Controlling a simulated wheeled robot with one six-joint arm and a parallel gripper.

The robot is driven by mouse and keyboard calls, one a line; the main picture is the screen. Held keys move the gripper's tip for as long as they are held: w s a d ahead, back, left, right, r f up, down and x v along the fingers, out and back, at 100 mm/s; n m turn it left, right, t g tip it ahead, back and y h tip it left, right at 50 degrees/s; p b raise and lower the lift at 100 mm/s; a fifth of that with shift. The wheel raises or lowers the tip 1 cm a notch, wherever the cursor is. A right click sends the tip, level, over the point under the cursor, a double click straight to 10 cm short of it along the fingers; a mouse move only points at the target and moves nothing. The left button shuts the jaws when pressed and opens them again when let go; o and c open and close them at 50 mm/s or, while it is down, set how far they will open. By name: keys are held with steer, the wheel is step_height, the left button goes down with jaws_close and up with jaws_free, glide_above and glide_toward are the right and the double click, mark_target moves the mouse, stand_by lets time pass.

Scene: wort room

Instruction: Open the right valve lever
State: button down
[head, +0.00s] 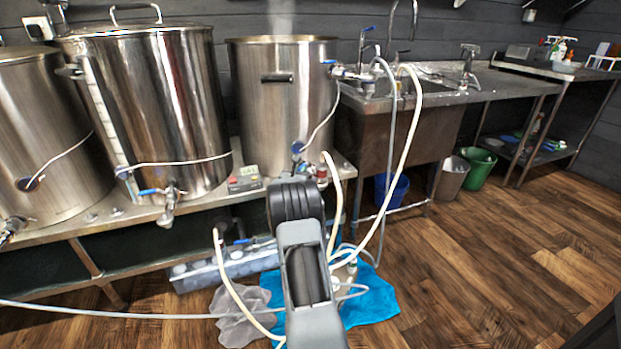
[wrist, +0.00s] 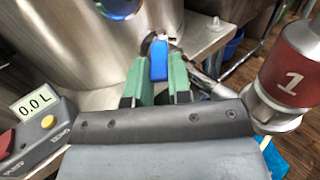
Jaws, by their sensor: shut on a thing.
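The right valve lever (wrist: 159,62) is a blue handle in front of the right steel pot (head: 285,100). In the wrist view it stands between the two green fingers of my gripper (wrist: 161,85), which are closed on it. My wrist hides my fingers and most of the valve there. Another blue-handled valve (head: 165,195) is on the middle pot (head: 160,100).
A control box (wrist: 40,122) reading 0.0 L sits left of my gripper, and a red cylinder marked 1 (wrist: 297,65) close on its right. Pale hoses (head: 405,150) hang right of my arm. A steel sink (head: 400,105) stands farther right.

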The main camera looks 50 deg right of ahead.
steer(key=shift+s+d+r, duration=0.2)
steer(key=shift+d+r, duration=0.05)
steer(key=c, duration=1.5)
jaws_free()
steer(key=shift+o, duration=0.7)
steer(key=shift+d+f, duration=0.1)
steer(key=o, duration=0.3)
steer(key=shift+w, duration=0.1)
steer(key=shift+w+a+f, duration=0.1)
steer(key=shift+a, duration=0.15)
steer(key=shift+a, duration=0.1)
steer(key=p+v, duration=0.3)
steer(key=v, duration=1)
steer(key=shift+s+a, duration=0.25)
steer(key=shift+a, duration=0.05)
